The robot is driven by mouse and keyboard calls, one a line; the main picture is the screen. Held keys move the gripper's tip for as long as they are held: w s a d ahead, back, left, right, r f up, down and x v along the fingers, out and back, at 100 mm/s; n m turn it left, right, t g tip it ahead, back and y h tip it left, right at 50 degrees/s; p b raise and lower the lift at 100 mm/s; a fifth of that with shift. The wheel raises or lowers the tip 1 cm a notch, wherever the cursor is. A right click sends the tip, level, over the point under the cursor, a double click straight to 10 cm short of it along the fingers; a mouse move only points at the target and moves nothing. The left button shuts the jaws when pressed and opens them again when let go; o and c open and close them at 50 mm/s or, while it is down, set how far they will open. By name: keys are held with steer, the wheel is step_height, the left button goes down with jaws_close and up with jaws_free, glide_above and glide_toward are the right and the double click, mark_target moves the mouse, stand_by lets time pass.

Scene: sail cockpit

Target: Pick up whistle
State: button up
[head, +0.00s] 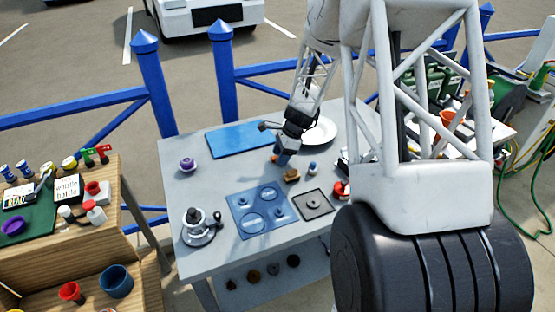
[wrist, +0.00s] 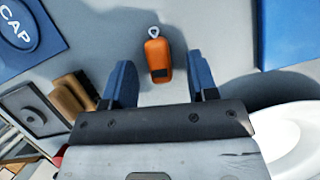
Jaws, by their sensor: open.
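The whistle (wrist: 157,58) is a small orange body with a dark band and a pale ring at its far end. It lies on the grey table, and in the head view only a bit of orange (head: 273,157) shows beside my gripper (head: 282,156). In the wrist view my gripper (wrist: 162,82) is open, with one blue finger on each side of the whistle's near end. The whistle's far part extends beyond the fingertips. Neither finger appears to touch it. The height of the fingertips above the table is hard to tell.
A white plate (head: 322,130) and a flat blue panel (head: 236,139) lie close by. A brown block (head: 292,176), a blue marked tray (head: 246,225) and a grey square tray (head: 313,214) are toward the front. A purple object (head: 188,165) stands left. Bare table surrounds the whistle.

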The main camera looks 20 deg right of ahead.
steer(key=shift+c, duration=0.4)
jaws_close()
steer(key=shift+r, duration=0.15)
step_height(320, 180, up, 10)
stand_by(0.4)
stand_by(1.0)
